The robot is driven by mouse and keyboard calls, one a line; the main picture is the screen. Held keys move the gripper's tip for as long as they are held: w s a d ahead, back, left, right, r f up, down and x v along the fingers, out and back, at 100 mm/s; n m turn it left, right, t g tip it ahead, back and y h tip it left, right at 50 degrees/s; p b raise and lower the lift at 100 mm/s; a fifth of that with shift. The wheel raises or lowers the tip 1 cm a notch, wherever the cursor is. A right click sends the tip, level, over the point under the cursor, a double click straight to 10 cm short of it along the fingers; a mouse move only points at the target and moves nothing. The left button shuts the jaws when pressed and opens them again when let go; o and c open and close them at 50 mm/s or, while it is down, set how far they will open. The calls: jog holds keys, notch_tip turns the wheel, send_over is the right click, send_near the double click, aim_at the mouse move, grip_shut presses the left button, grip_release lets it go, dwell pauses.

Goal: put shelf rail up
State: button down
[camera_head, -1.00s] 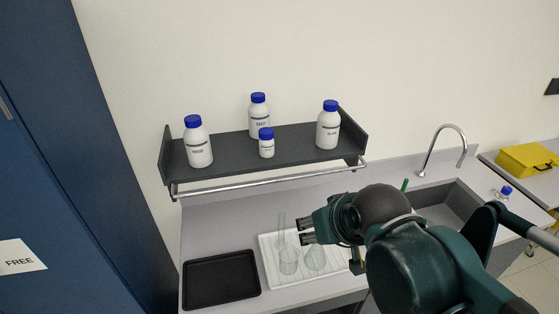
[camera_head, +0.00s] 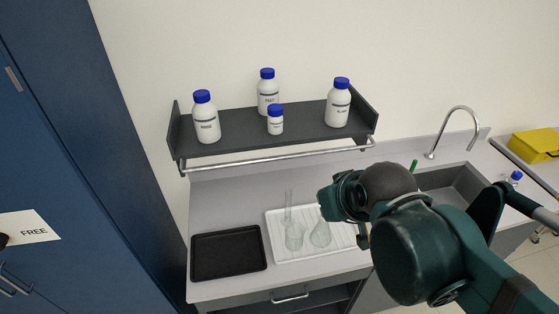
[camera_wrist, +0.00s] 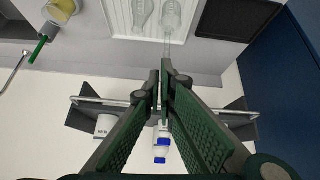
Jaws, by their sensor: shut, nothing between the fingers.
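The shelf rail (camera_head: 280,158) is a thin metal bar along the front of the dark grey wall shelf (camera_head: 300,125), held by end brackets and hanging below the shelf's front edge. In the wrist view the shelf is upside down and the rail (camera_wrist: 105,102) runs across behind my fingers, which hide its middle. My gripper (camera_wrist: 160,80) is shut and empty, its two fingers close together. In the head view it is in front of and below the shelf's right half, apart from the rail, and its fingertips are hidden.
Several blue-capped white bottles (camera_head: 206,118) stand on the shelf. Below are a black tray (camera_head: 228,272) and a white drying tray (camera_head: 285,257) with glassware (camera_head: 294,236). A curved tap (camera_head: 456,112) and sink (camera_head: 465,185) are right. A blue cabinet (camera_head: 70,130) stands left.

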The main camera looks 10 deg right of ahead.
jog(key=w+a+f+n+t+b, duration=0.3)
jog(key=w+n, duration=0.4)
jog(key=n, duration=1)
jog(key=w+a+f+n+t+b, duration=0.2)
jog(key=w+f+n, duration=0.4)
jog(key=n, duration=1.2)
jog(key=shift+w+a+t+b, duration=0.4)
jog(key=shift+w+a+b, duration=0.2)
jog(key=shift+a, duration=0.35)
jog(key=shift+w, duration=0.2)
jog(key=shift+b+x, duration=0.55)
jog(key=shift+x, duration=4.3)
jog(key=shift+w+r+p, duration=0.1)
jog(key=shift+r+p, duration=0.55)
jog(key=shift+r, duration=1.3)
jog(key=shift+r, duration=0.1)
